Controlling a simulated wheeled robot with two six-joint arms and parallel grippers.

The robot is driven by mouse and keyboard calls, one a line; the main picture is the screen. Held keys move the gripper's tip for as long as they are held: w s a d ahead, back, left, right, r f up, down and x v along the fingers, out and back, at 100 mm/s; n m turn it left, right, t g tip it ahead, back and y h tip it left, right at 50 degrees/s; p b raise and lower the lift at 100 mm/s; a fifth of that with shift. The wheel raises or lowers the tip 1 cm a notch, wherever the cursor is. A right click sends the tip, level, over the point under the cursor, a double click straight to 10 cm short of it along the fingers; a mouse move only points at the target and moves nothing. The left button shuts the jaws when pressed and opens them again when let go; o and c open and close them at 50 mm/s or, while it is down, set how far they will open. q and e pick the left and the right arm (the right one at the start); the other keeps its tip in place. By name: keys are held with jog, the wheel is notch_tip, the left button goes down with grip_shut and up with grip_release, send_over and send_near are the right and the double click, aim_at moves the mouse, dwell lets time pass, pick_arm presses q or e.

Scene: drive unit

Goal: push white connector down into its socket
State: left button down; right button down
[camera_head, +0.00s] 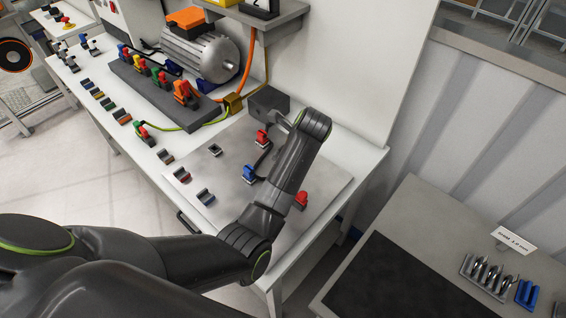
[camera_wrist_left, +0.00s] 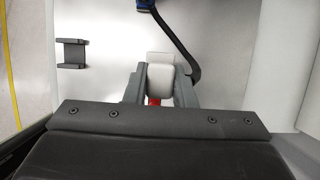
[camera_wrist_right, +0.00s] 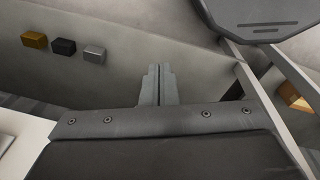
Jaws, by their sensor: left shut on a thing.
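The white connector (camera_wrist_left: 158,62) is between the fingertips of my left gripper (camera_wrist_left: 160,78), which is shut on it, in the left wrist view. A bit of red (camera_wrist_left: 153,101) shows between the fingers just below it. In the head view my left forearm hides the gripper and the white connector. The connector's own socket is hidden, so I cannot tell how deep it sits. My right gripper (camera_wrist_right: 158,84) is shut and empty in the right wrist view, away from the work plate.
The grey work plate (camera_head: 230,135) carries a blue connector (camera_head: 249,173) and red connectors (camera_head: 262,136) (camera_head: 301,199). A black cable (camera_wrist_left: 180,42) passes close beside the left gripper. A dark holder (camera_wrist_left: 72,53) stands to the left. An orange-topped motor (camera_head: 205,55) stands behind.

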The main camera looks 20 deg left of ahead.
pick_arm(q)
jog(key=shift+f, duration=1.7)
jog(key=shift+f+b, duration=0.35)
jog(key=shift+f, duration=1)
jog(key=shift+p, duration=0.5)
jog(key=shift+f, duration=0.4)
